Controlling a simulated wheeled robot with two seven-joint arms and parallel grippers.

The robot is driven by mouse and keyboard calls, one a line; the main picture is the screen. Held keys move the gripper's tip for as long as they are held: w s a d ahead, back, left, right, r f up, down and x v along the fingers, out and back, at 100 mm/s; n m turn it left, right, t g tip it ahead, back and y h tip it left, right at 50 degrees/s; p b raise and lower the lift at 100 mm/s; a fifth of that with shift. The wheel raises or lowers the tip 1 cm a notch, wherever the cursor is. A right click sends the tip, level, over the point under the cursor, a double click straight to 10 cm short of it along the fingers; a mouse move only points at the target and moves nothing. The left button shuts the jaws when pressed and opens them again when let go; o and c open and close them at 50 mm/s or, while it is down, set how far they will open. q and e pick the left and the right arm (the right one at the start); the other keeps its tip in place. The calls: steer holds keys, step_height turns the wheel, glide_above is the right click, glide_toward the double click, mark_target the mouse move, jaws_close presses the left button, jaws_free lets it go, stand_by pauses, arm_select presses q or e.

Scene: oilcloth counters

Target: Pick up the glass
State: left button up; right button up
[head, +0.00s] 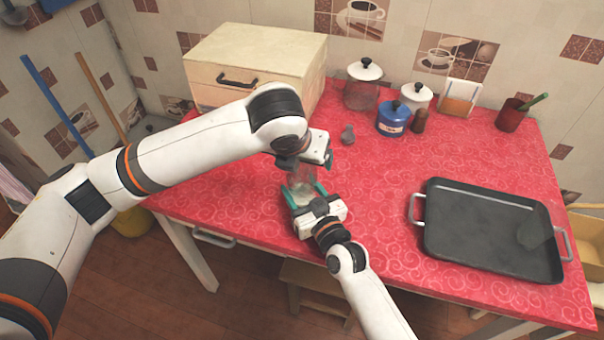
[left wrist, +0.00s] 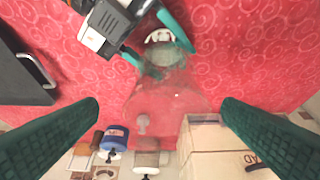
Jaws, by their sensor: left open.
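A clear glass (head: 302,181) stands near the left part of the red counter, partly hidden by my grippers. In the left wrist view, the see-through glass (left wrist: 168,82) shows between and beyond my left fingers. My left gripper (head: 306,167) is open just above the glass, reaching down from the left; its dark green fingers (left wrist: 160,106) are wide apart and hold nothing. My right gripper (head: 304,193) comes from the front, with its teal fingers on either side of the glass's lower part. I cannot tell whether they press on it.
A cream drawer box (head: 255,52) stands behind the grippers. A black tray (head: 480,260) lies at the right. A glass jar (head: 361,94), a blue pot (head: 391,121), a white pot (head: 416,96), a brown shaker (head: 419,122) and a red cup (head: 510,116) stand at the back.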

arm_select(q)
steer(key=shift+w+x, duration=0.15)
steer(key=shift+x, duration=1.2)
steer(key=shift+w+x, duration=0.2)
steer(key=shift+x, duration=1.2)
steer(key=shift+a+r, duration=0.15)
steer(key=shift+r, duration=0.05)
steer(key=c, duration=1.2)
arm_select(e)
steer(key=o, duration=1.2)
arm_select(q)
step_height(320, 180, up, 10)
